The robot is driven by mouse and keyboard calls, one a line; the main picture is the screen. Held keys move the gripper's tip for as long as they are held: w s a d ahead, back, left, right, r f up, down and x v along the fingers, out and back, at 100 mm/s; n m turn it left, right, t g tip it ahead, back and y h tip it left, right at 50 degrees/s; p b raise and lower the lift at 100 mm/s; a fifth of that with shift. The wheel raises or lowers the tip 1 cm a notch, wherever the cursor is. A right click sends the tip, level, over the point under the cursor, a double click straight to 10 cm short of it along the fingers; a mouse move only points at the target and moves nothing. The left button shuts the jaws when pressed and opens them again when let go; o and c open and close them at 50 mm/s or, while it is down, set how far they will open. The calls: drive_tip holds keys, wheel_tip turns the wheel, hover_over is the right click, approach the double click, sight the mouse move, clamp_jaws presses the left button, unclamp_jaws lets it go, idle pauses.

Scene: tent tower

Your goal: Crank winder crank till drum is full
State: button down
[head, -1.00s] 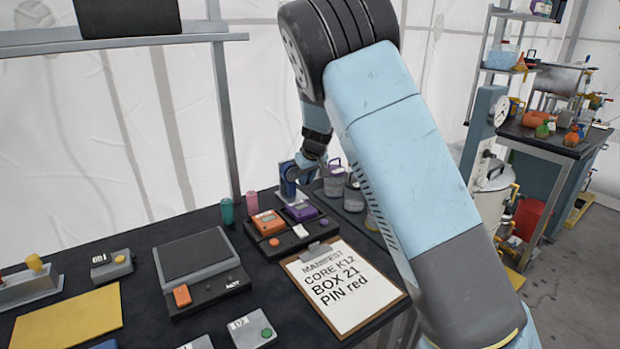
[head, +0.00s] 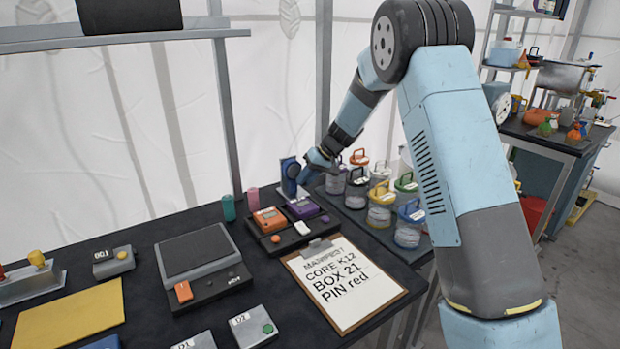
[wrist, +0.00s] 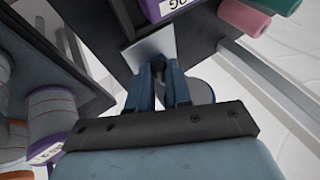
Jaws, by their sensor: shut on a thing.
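The winder (head: 289,178) is a small blue upright unit at the back right edge of the black table. My gripper (head: 308,170) is at its right side in the head view. In the wrist view my gripper (wrist: 159,88) has its two blue fingers shut on a small dark crank knob (wrist: 158,69), in front of a pale grey plate (wrist: 150,46). A rounded blue-grey part (wrist: 200,91) shows beside the fingers, partly hidden. How full the drum is cannot be told from these views.
Orange (head: 268,220) and purple (head: 303,208) devices and pink (head: 253,198) and teal (head: 228,207) cups stand near the winder. Several lidded jars (head: 381,205) crowd the side table at right, close to my arm.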

drive_tip(key=y, duration=0.1)
drive_tip(key=g+y, duration=0.1)
drive_tip(key=m+g+y, duration=0.1)
drive_tip(key=shift+s+a+f+y, duration=0.1)
drive_tip(key=shift+a+f+y, duration=0.15)
drive_tip(key=shift+f+y, duration=0.05)
drive_tip(key=shift+s+a+f+m+g+y, duration=0.15)
drive_tip(key=shift+a+m+g+y, duration=0.15)
drive_tip(key=shift+y, duration=0.45)
drive_tip(key=shift+s+a+f+m+g+y, duration=0.1)
drive_tip(key=shift+m+g+y, duration=0.1)
drive_tip(key=shift+g+y, duration=0.4)
drive_tip(key=shift+y, duration=0.45)
drive_tip(key=c, duration=1.1)
unclamp_jaws()
drive_tip(key=shift+s, duration=0.1)
drive_tip(key=shift+o, duration=0.2)
